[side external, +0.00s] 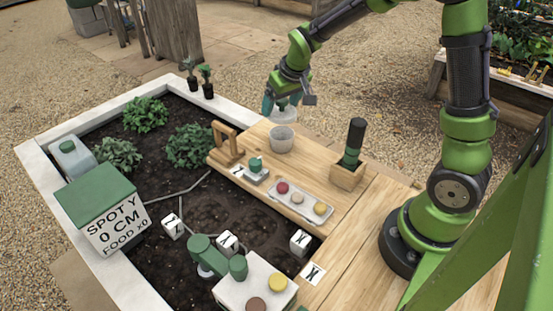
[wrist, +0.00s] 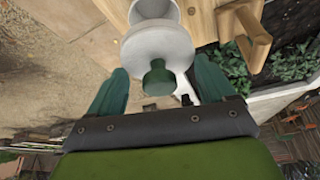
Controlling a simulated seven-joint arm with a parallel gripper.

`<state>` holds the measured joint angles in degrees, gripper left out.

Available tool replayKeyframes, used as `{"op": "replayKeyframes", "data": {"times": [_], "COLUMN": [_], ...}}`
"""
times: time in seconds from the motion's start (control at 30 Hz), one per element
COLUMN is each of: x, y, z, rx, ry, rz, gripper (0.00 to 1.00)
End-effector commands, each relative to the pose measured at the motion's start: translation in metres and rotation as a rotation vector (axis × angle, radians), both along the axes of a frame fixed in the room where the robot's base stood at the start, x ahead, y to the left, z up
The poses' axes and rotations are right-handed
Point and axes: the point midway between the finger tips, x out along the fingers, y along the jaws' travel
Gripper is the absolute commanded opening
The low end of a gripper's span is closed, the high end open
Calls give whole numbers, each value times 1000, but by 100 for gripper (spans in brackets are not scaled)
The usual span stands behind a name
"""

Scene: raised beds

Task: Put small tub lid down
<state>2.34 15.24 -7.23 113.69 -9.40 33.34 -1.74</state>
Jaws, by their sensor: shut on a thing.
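The small tub lid (wrist: 158,46) is a pale round disc with a green knob. My gripper (side external: 283,102) is shut on the lid, with one teal finger at each side of it in the wrist view. The side view shows the lid (side external: 287,101) only as a pale patch between the fingers, raised above the small tub. The small grey-white tub (side external: 281,141) stands upright and open on the wooden board (side external: 325,146). In the wrist view the tub (wrist: 152,8) is partly hidden behind the lid.
A tray with coloured discs (side external: 300,203) lies in front. A dark green-handled tool (side external: 354,143) stands in a wooden holder (side external: 347,177) to the right. Bare board lies between tub and holder.

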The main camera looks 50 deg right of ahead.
Motion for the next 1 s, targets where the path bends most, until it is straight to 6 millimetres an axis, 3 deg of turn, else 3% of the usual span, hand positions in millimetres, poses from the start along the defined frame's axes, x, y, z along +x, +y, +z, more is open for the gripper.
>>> {"op": "replayKeyframes", "data": {"times": [0.1,0.2,0.37,0.67,1.0], "x": [1,0,-20,-59,-99], "y": [0,9,20,21,5], "z": [21,30,22,1,-13], "rx": [-1,0,-1,-4,-5], "ry": [-4,-1,2,3,2], "rz": [2,22,-18,-361,-921], "gripper": [54,54,54,54,54]}}
